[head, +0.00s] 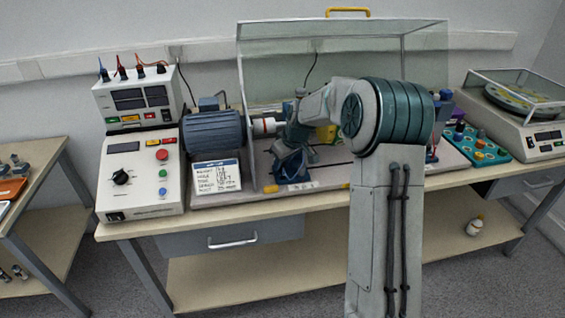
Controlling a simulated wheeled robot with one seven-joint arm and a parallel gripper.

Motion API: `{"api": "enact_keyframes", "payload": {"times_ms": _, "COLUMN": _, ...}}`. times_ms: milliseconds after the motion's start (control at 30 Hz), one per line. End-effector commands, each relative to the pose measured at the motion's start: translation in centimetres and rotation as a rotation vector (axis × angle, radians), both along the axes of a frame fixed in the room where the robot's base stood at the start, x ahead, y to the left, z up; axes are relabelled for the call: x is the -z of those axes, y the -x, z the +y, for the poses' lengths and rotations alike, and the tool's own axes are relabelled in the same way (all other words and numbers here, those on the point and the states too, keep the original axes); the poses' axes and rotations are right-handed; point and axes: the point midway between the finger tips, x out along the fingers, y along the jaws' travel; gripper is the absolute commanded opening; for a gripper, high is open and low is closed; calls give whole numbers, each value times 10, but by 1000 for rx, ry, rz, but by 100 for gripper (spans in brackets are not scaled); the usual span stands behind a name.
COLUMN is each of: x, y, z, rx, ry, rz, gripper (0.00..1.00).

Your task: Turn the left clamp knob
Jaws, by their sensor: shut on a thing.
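The blue left bearing stand (290,166) sits on the rig's base, right of the motor (213,132). My arm reaches over from the right, and its end with my gripper (295,138) is at the top of this stand. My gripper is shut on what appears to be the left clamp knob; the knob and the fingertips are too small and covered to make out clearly. The knob's turn angle cannot be told. My forearm hides the middle of the rig and most of the shaft. The right stand (432,150) shows only partly, beyond my arm.
A clear guard (270,60) with a yellow handle (347,12) stands raised behind the rig. Left are a control box (140,178), a meter unit (138,98) and a written card (216,177). Right are a teal tray (476,144) and a balance (515,120).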

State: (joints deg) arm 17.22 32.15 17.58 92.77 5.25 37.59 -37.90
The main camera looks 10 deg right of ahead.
Motion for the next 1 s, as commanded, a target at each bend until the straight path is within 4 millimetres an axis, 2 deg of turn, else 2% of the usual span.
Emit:
{"api": "enact_keyframes", "payload": {"times_ms": 400, "x": 0, "y": -1, "z": -2, "rx": -181, "ry": 0, "rz": 0, "gripper": 6}}
{"api": "enact_keyframes", "payload": {"times_ms": 900, "x": 0, "y": -1, "z": -2, "rx": -201, "ry": 1, "rz": 1, "gripper": 6}}
{"api": "enact_keyframes", "payload": {"times_ms": 933, "x": 0, "y": -1, "z": -2, "rx": -201, "ry": 1, "rz": 1, "gripper": 37}}
{"api": "enact_keyframes", "payload": {"times_ms": 1000, "x": 0, "y": -1, "z": -2, "rx": -201, "ry": 1, "rz": 1, "gripper": 51}}
